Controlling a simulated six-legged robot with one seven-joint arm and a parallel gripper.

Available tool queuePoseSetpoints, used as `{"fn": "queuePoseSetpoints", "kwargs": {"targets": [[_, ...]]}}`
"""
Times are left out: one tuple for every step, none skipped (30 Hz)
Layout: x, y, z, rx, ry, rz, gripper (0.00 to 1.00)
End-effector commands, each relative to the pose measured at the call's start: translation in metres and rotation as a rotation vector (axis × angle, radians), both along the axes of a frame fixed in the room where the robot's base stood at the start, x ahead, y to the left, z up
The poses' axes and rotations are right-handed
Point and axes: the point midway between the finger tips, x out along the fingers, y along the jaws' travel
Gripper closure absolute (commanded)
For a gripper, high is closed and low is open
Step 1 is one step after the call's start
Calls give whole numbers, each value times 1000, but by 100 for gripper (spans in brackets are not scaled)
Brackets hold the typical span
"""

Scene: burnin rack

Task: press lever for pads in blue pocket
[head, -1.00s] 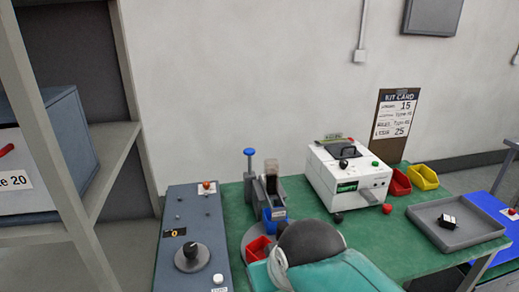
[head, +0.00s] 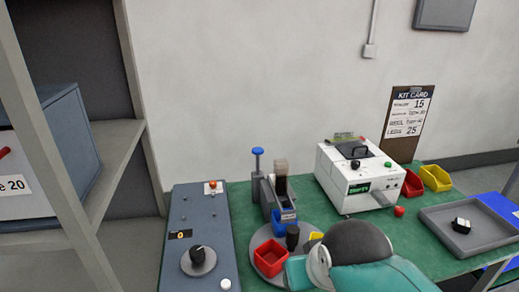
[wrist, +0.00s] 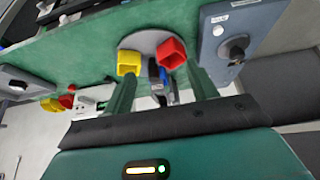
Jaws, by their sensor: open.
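The dispenser (head: 282,190) stands on the green bench, with a blue-topped lever (head: 257,152) standing up at its left. A blue pocket (head: 287,217) sits at the dispenser's foot; its inside is hard to see. A grey round turntable (head: 242,238) carries a red pocket (head: 270,257) and a yellow pocket (head: 316,236), the latter partly hidden by my arm. The wrist view shows the red pocket (wrist: 172,53) and yellow pocket (wrist: 128,63) beyond my gripper (wrist: 161,92). My gripper is open, its green fingers apart and apparently empty. It is hidden in the head view.
A blue-grey control box (head: 195,230) with a knob stands left. A white machine (head: 358,178) with a green display is right of the dispenser. Red and yellow bins (head: 436,178), and a grey tray (head: 468,232) holding a small black-and-white item, lie further right.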

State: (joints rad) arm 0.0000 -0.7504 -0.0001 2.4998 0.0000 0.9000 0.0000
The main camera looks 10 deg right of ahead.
Motion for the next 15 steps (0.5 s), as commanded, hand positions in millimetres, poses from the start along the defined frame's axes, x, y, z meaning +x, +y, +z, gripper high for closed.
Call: {"fn": "queuePoseSetpoints", "kwargs": {"targets": [[0, 0, 0, 0, 0, 0, 42], [0, 0, 0, 0, 1, 0, 42], [0, 0, 0, 0, 1, 0, 42], [0, 0, 0, 0, 1, 0, 42], [0, 0, 0, 0, 1, 0, 42], [0, 0, 0, 0, 1, 0, 42], [0, 0, 0, 0, 1, 0, 42], [0, 0, 0, 0, 1, 0, 42], [0, 0, 0, 0, 1, 0, 42], [0, 0, 0, 0, 1, 0, 42], [0, 0, 0, 0, 1, 0, 42], [0, 0, 0, 0, 1, 0, 50], [0, 0, 0, 0, 0, 0, 56], [1, 0, 1, 0, -1, 0, 62], [4, 0, 3, -1, -3, 0, 70]]}}
